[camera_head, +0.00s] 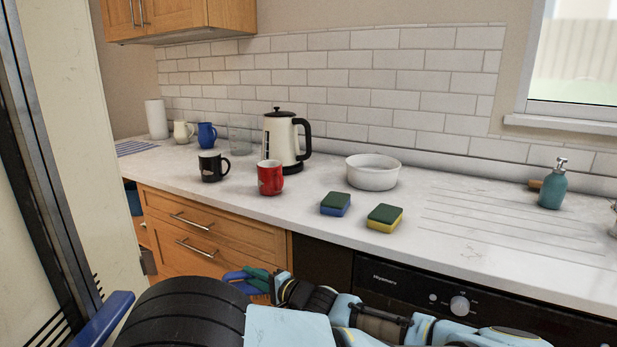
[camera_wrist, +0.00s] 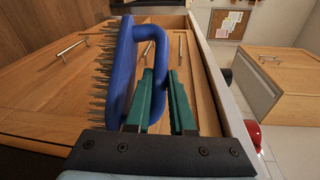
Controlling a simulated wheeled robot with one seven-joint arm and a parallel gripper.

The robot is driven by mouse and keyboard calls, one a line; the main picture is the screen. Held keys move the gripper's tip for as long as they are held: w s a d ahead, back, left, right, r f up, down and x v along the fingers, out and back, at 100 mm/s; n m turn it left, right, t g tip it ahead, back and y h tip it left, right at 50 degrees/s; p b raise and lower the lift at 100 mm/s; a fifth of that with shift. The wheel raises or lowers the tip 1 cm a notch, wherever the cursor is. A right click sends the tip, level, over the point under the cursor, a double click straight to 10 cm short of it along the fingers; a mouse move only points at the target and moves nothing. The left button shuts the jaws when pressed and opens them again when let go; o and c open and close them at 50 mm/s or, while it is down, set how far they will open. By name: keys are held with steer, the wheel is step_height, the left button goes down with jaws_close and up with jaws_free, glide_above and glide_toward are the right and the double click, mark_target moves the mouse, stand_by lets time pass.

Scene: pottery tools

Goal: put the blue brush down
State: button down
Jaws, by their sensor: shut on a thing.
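The blue brush (camera_wrist: 121,75) has a flat blue back, a looped blue handle and metal-looking bristles that point left in the wrist view. My gripper (camera_wrist: 160,82), with green fingers, is shut on the brush's handle; the fingers hide part of the loop. In the head view the brush (camera_head: 236,277) shows small and blue at my gripper (camera_head: 256,281). Both are in front of the wooden drawers, below the level of the white countertop (camera_head: 300,207), and the brush seems clear of any surface.
On the counter stand a red mug (camera_head: 270,178), a black mug (camera_head: 211,167), a kettle (camera_head: 281,140), a white bowl (camera_head: 372,172), two sponges (camera_head: 384,218) and a soap bottle (camera_head: 552,187). The ribbed drainboard (camera_head: 500,225) is bare. A pale panel (camera_head: 75,130) rises close on the left.

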steer(key=shift+d, duration=2.55)
steer(key=shift+r, duration=0.1)
